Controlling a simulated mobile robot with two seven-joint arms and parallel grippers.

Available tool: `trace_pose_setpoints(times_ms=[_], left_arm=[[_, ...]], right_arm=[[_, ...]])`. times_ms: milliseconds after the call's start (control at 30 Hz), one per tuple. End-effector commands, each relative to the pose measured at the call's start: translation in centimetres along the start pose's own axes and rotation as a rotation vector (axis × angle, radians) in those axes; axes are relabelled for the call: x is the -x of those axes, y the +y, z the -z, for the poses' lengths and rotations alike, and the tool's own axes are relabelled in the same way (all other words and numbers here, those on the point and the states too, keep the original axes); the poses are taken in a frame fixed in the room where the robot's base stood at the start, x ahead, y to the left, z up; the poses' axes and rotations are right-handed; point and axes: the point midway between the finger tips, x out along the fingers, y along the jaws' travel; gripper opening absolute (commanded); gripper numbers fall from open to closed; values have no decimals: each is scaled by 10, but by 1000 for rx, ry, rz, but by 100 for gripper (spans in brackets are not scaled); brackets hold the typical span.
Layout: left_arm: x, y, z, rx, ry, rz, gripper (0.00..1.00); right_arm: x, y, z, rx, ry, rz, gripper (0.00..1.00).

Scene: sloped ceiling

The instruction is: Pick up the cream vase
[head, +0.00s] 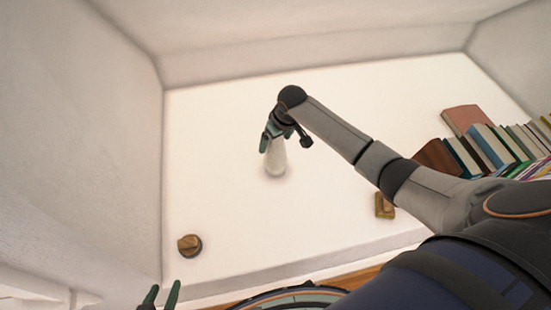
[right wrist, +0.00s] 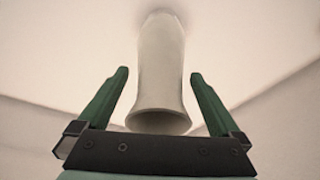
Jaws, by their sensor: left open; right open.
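The cream vase (head: 275,160) stands upright on the white surface in the middle of the head view. In the right wrist view the vase (right wrist: 161,75) shows with its flared rim towards me, between the two green fingers. My right gripper (head: 272,142) is open at the upper part of the vase, with its fingers on either side. In the right wrist view a gap shows between the vase and each finger of the gripper (right wrist: 158,80). My left gripper (head: 161,294) is open and empty at the lower left edge of the head view, away from the vase.
A small brown and gold object (head: 189,245) sits at the front left of the white surface (head: 220,200). Another brown object (head: 384,206) lies under my right arm. A row of books (head: 490,147) stands at the right. The surface left of the vase is clear.

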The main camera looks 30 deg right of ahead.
Motion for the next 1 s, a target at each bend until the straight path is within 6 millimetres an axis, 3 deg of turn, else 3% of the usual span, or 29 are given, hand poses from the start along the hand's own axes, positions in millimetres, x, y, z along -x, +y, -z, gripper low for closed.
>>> trace_pose_setpoints(times_ms=[267,1000], left_arm=[[2,-2,-4,2,-7,4,50],[1,-3,-1,-4,0,5,50]], right_arm=[[-4,0,1,1,2,-1,100],[-4,1,0,0,1,-1,18]])
